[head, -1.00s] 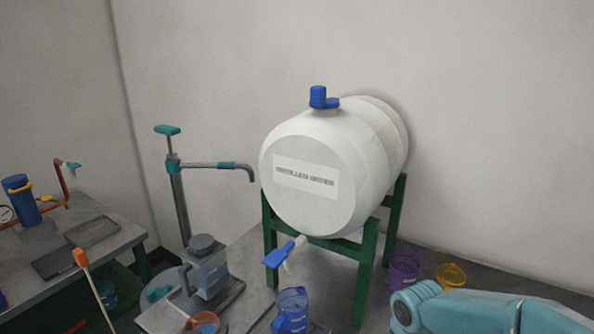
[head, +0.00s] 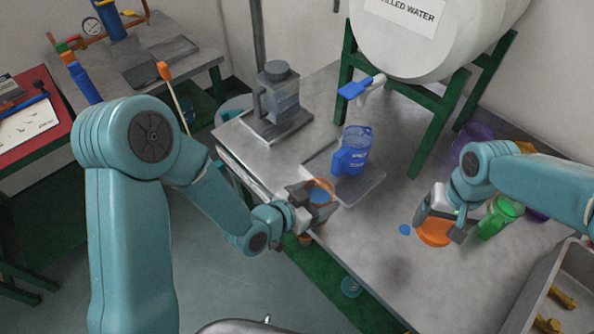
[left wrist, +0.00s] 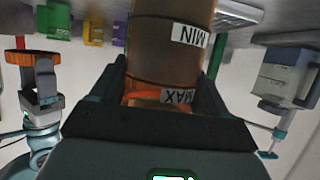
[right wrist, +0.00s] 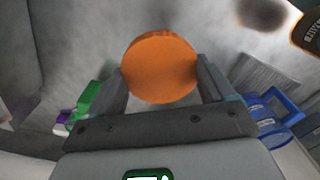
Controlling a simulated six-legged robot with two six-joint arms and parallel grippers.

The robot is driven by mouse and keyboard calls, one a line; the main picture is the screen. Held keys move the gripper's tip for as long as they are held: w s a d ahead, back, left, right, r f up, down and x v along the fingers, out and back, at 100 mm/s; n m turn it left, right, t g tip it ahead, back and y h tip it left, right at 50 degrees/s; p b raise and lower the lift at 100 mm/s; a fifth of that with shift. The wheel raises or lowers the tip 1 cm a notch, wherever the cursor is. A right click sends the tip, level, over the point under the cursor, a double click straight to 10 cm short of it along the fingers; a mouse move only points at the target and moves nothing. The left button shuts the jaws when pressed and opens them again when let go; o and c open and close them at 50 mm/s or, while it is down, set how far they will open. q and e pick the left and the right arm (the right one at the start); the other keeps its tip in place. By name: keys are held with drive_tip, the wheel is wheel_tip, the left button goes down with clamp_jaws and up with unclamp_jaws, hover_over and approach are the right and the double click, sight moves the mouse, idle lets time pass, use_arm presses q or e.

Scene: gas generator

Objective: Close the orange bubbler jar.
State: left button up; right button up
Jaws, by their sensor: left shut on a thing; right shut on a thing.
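The orange bubbler jar is a translucent amber cylinder (left wrist: 172,55) with MIN and MAX labels. My left gripper (head: 318,194) is shut around it near its top, at the front edge of the table. Its orange rim (head: 322,184) shows between the fingers; its top looks uncovered. Part of it shows at the right wrist view's upper right (right wrist: 312,32). My right gripper (head: 443,227) is shut on a flat round orange lid (right wrist: 160,68). It also shows in the head view (head: 434,234), to the right of the jar and apart from it.
A blue pitcher (head: 352,150) stands on a tray between the grippers. A grey bin (head: 525,300) is at the lower right.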

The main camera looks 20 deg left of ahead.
sight(326, 221)
use_arm(q)
drive_tip(key=shift+s+d+f+m+g+h, duration=0.15)
drive_tip(key=shift+s+d+f+m+h, duration=0.1)
drive_tip(key=shift+d, duration=0.2)
drive_tip(key=shift+s+d+f+m+g+h, duration=0.1)
drive_tip(key=shift+s+d+f+m+h, duration=0.15)
drive_tip(key=shift+d, duration=0.25)
drive_tip(key=shift+s+d+f+m+g+h, duration=0.2)
drive_tip(key=shift+d+m+h, duration=0.1)
drive_tip(key=shift+d, duration=0.15)
drive_tip(key=w+a+r+n+t+y, duration=0.3)
drive_tip(key=a+r+n+y, duration=0.5)
drive_tip(key=a, duration=0.7)
wheel_tip(326, 221, up, 2)
drive_tip(key=shift+w+r+y, duration=0.1)
drive_tip(key=shift+w+y, duration=0.2)
drive_tip(key=shift+y, duration=0.1)
drive_tip(key=shift+a, duration=0.1)
